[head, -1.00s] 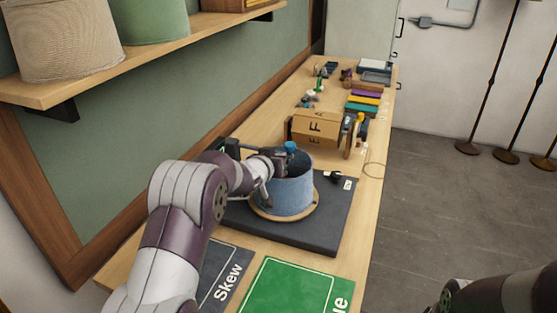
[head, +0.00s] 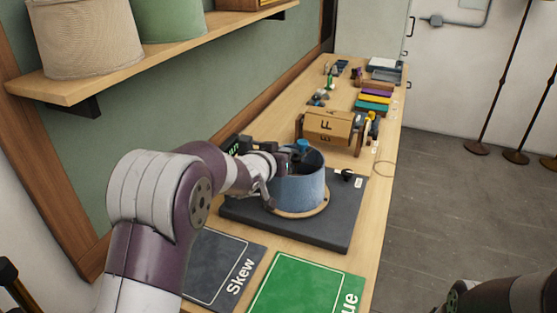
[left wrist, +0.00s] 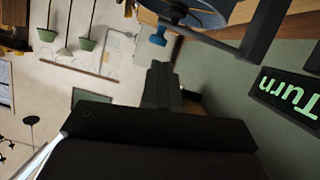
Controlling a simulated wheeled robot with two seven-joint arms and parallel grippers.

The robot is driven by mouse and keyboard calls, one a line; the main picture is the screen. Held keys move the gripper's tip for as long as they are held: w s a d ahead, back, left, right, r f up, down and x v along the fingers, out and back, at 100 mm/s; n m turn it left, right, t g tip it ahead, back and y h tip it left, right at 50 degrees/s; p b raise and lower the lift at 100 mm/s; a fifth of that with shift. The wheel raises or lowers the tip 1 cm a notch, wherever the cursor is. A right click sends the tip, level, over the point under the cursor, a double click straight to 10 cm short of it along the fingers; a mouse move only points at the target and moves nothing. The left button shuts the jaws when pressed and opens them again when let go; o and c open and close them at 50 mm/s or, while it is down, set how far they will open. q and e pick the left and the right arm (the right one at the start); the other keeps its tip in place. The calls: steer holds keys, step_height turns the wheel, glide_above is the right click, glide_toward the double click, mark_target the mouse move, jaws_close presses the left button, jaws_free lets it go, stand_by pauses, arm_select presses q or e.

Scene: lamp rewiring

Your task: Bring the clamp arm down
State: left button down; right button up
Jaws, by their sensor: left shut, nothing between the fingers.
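A blue drum-shaped shade (head: 300,188) stands on a dark mat at the middle of the bench in the head view. A blue knob (head: 303,145) shows at its rim. In the left wrist view the knob (left wrist: 158,38) is at the end of a dark bar (left wrist: 258,35), which looks like the clamp arm and crosses in front of the shade (left wrist: 205,12). My left gripper (left wrist: 160,75) is shut and empty, its fingertips pointing close to the knob; I cannot tell if they touch. In the head view it (head: 285,158) hides part of the bar.
A dark sign reading "Turn" (left wrist: 290,98) is beside the shade. A dark "Skew" mat (head: 222,262) and a green mat (head: 305,288) lie in front. A cardboard box (head: 328,128) and several coloured blocks stand behind. My right arm shows at the lower right.

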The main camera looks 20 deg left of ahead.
arm_select(q)
steer(key=s+a+f+g+y, duration=0.35)
steer(key=s+f+g, duration=0.25)
steer(key=s+f, duration=0.65)
steer(key=s+d+f+g, duration=0.1)
steer(key=s+g, duration=0.5)
steer(key=s, duration=1.5)
steer(key=shift+s+d+f+h, duration=0.4)
steer(key=shift+f+h, duration=0.05)
